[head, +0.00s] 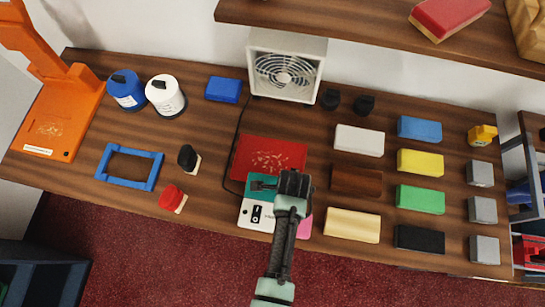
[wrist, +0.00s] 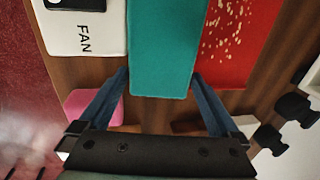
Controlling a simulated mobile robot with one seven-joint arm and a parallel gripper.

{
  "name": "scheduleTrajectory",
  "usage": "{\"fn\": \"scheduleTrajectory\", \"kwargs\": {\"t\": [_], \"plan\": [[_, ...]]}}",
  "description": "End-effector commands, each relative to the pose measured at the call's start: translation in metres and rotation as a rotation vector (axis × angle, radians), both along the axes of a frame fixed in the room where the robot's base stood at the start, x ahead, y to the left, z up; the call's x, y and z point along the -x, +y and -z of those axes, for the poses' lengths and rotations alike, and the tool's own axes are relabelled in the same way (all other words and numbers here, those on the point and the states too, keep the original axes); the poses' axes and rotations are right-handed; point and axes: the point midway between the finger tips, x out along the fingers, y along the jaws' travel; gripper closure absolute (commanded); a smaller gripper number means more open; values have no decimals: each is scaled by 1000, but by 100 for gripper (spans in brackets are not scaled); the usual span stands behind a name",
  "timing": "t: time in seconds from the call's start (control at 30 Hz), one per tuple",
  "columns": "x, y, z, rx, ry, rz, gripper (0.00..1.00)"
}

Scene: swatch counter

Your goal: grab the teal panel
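The teal panel (wrist: 165,45) lies flat between the white fan-switch plate and the red panel. In the wrist view its near end sits between my gripper's two fingers, one along each long side. My gripper (wrist: 160,76) is open, with thin gaps beside the panel's end; contact at the fingertips cannot be told. In the head view my gripper (head: 263,185) is low over the counter, and hides much of the teal panel.
The white FAN plate (head: 256,214) and red speckled panel (head: 270,156) lie close on either side. A pink block (head: 304,226) is by my wrist. Brown (head: 356,180), white (head: 359,140) and cream (head: 352,225) blocks stand to the right. A fan (head: 287,68) is behind; a shelf (head: 390,38) overhangs.

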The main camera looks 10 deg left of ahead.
Motion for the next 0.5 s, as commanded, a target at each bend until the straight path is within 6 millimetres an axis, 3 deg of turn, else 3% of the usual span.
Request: {"fn": "scheduleTrajectory", "kwargs": {"t": [0.03, 0.37, 0.5], "plan": [[0, 0, 0, 0, 0, 0, 13], [0, 0, 0, 0, 0, 0, 72], [0, 0, -1, 0, -1, 0, 72]]}}
